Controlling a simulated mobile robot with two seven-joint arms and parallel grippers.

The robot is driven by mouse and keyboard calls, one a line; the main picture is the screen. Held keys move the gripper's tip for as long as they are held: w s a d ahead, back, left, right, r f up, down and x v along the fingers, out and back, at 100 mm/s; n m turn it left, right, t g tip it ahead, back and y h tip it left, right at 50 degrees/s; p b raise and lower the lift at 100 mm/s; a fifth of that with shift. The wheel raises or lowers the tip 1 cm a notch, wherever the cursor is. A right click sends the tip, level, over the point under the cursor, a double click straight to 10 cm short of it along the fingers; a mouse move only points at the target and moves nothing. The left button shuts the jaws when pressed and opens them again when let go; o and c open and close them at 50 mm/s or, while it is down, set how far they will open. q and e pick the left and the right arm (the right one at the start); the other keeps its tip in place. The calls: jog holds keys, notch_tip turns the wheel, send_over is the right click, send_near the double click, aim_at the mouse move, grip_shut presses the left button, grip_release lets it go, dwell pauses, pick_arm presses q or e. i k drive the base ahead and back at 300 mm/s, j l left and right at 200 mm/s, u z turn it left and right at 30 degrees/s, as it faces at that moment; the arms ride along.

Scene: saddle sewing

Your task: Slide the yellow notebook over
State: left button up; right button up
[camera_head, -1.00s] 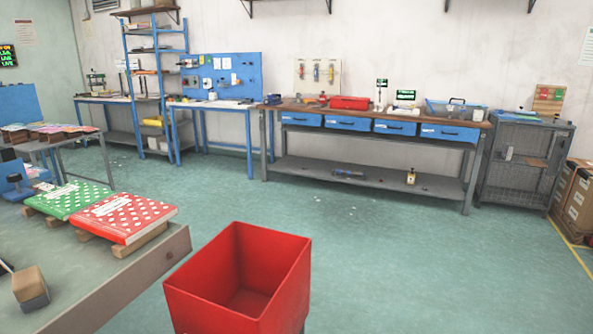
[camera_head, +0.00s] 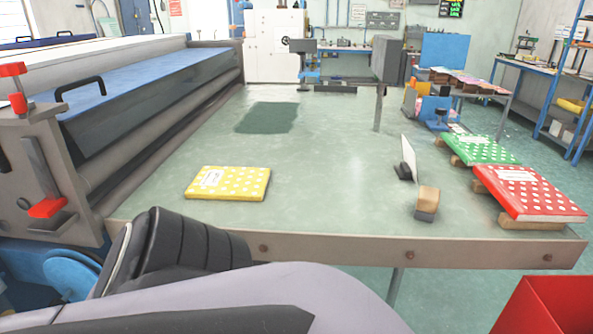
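The yellow notebook (camera_head: 240,183) has white dots and a pale label. It lies flat on the green-grey worktable (camera_head: 330,200), left of the middle and near the front edge. A dark green rectangle (camera_head: 268,117) is on the tabletop farther back. Grey and black parts of my own arm cross the bottom of the view, in front of the table edge. They are apart from the notebook in the picture. Neither gripper shows, so I cannot see what they hold.
A green notebook (camera_head: 480,149) and a red notebook (camera_head: 528,192) rest on wooden blocks at the right. A wooden-handled tool (camera_head: 427,201) stands near them. A large roller machine (camera_head: 140,90) borders the table's left side. A red bin (camera_head: 548,308) is at the bottom right. The table's middle is clear.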

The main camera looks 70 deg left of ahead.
aim_at(247, 183)
jog(key=u, duration=2.65)
jog(key=k+j+z, duration=0.1)
jog(key=z, duration=0.25)
